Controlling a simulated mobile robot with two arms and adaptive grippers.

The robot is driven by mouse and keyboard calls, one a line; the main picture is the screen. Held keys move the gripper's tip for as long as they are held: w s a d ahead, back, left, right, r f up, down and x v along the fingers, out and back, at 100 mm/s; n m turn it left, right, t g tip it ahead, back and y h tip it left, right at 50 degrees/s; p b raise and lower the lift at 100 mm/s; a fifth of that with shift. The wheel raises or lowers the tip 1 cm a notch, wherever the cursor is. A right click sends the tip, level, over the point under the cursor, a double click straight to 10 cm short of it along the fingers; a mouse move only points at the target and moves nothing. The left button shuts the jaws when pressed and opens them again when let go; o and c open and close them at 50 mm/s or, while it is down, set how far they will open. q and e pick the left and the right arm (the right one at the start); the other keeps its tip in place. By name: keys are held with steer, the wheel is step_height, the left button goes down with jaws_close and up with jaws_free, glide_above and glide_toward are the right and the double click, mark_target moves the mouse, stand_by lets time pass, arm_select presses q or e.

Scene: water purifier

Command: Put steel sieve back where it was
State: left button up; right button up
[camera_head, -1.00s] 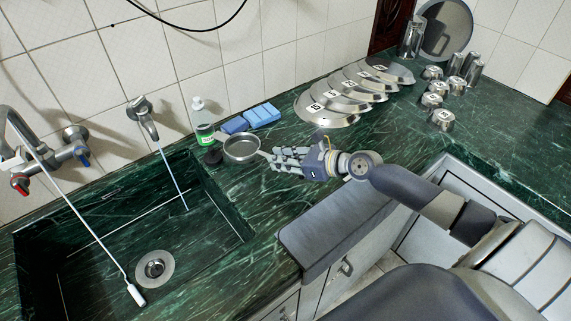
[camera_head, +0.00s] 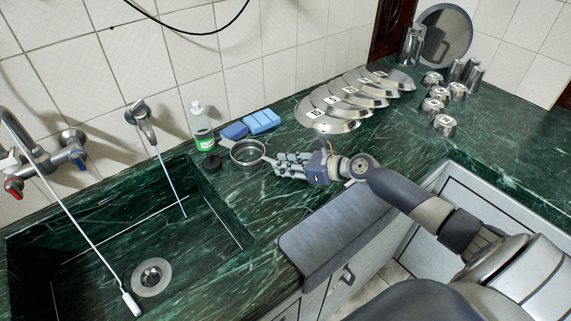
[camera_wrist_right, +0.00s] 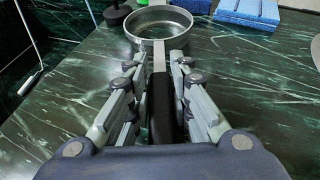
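The steel sieve (camera_head: 248,153) is a round metal pan with a handle, at the counter to the right of the sink. It appears to rest on the green surface. Its handle points toward my right gripper (camera_head: 280,164). In the right wrist view, the sieve (camera_wrist_right: 160,22) lies ahead and its dark handle grip (camera_wrist_right: 161,110) runs between the fingers of the right gripper (camera_wrist_right: 160,75). A narrow gap shows on both sides of the handle, so the fingers look open around it. My left gripper is out of view.
A soap bottle (camera_head: 202,130), a small black object (camera_head: 211,162) and blue sponges (camera_head: 262,121) stand close behind the sieve. Numbered steel lids (camera_head: 327,118) lie to the right, with steel cups (camera_head: 445,124) beyond. The sink (camera_head: 95,250) opens at left.

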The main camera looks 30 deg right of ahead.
steer(key=shift+o, duration=0.9)
steer(key=shift+r, duration=0.15)
steer(key=v, duration=1.2)
